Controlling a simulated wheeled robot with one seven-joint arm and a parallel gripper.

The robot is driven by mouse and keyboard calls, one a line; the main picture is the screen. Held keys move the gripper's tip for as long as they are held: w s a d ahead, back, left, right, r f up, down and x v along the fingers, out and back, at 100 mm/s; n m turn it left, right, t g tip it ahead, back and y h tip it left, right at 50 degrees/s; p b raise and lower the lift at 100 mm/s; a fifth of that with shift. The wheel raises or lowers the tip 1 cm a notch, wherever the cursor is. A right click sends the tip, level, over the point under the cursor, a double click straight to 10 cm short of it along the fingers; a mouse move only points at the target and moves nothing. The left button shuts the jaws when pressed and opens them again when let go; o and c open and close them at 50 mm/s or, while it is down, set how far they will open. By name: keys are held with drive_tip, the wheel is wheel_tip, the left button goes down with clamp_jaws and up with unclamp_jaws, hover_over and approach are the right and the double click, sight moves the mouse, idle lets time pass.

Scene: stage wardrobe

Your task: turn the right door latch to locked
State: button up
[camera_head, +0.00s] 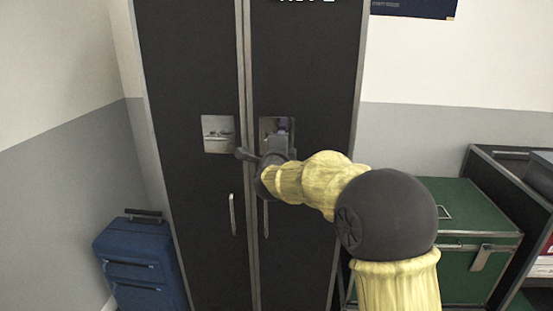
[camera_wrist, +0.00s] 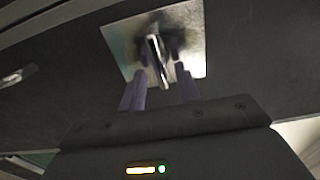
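A tall black wardrobe (camera_head: 197,60) has two doors. The right door latch (camera_head: 266,126) is a metal plate with a turn piece, partly hidden behind my gripper (camera_head: 283,128) in the head view. In the wrist view the bright latch plate (camera_wrist: 193,30) fills the top middle, and its narrow turn piece (camera_wrist: 160,62) stands nearly upright, slightly slanted. The two fingers of my gripper (camera_wrist: 160,76) are apart, one on each side of the turn piece. I see no clear contact.
The left door has its own latch plate (camera_head: 218,134) and a bar handle (camera_head: 232,214). A blue suitcase (camera_head: 143,262) stands at left. A green trunk (camera_head: 465,215) and a dark shelf unit (camera_head: 500,172) stand at right.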

drive_tip(key=s, duration=1.7)
drive_tip(key=shift+a+b, duration=0.3)
drive_tip(key=shift+b, duration=0.05)
drive_tip(key=d+f+n+g+y, duration=0.3)
drive_tip(key=d+f+n+g, duration=0.1)
drive_tip(key=f+n, duration=0.45)
drive_tip(key=s+d+f+n+g+h, duration=0.2)
drive_tip(key=s+d+f+n+g, duration=0.85)
drive_tip(key=s+d+f, duration=0.65)
drive_tip(key=w+a+p+v, duration=0.1)
drive_tip(key=w+p+v, duration=0.1)
drive_tip(key=p+v, duration=1)
drive_tip(key=w+a+r+p+v, duration=0.1)
drive_tip(key=w+p+v, duration=0.1)
drive_tip(key=p+v, duration=1)
drive_tip(key=r+g+p, duration=0.1)
drive_tip(key=p, duration=0.1)
drive_tip(key=shift+w+p, duration=0.15)
drive_tip(key=shift+p, duration=0.15)
